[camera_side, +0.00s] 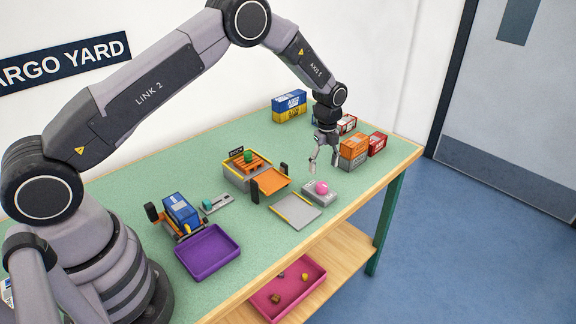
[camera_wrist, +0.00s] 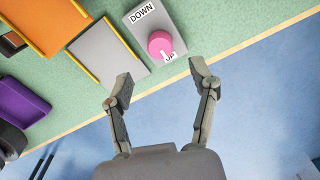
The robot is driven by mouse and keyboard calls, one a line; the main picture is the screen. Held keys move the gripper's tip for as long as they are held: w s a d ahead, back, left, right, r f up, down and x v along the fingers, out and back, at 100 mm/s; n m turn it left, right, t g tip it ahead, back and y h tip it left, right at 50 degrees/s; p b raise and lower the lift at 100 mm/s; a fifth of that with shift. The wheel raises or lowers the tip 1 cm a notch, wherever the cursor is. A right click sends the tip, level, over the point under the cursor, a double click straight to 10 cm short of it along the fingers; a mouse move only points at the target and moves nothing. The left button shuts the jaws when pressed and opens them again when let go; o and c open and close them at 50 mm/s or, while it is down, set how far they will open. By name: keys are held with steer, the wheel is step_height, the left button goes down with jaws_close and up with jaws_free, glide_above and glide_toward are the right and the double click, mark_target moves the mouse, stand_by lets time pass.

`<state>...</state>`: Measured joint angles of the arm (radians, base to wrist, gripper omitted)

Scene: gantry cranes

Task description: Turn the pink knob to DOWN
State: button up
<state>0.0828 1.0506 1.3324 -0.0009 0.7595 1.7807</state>
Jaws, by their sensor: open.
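The pink knob (camera_wrist: 160,44) sits on a grey panel (camera_wrist: 139,21) with a DOWN label (camera_wrist: 142,13) at one end and an UP label (camera_wrist: 170,57) at the other. A white mark on the knob points toward UP. In the side view the knob (camera_side: 321,187) is on its panel (camera_side: 313,194) near the front edge of the table. My gripper (camera_wrist: 160,88) is open and empty, with the knob beyond its fingertips in the wrist view. In the side view my gripper (camera_side: 323,165) hangs above and close to the knob; I see no contact.
A grey ramp plate (camera_side: 296,212) lies just left of the panel. Orange (camera_side: 354,148) and red (camera_side: 377,144) containers stand close on the right. A purple tray (camera_side: 208,254) and a blue-loaded vehicle (camera_side: 180,214) are farther left. The table's wooden edge (camera_wrist: 236,54) runs close by.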

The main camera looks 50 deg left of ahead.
mark_target(322, 184)
step_height(322, 184, down, 6)
steer(key=shift+f, duration=0.2)
steer(key=shift+c, duration=0.2)
jaws_close()
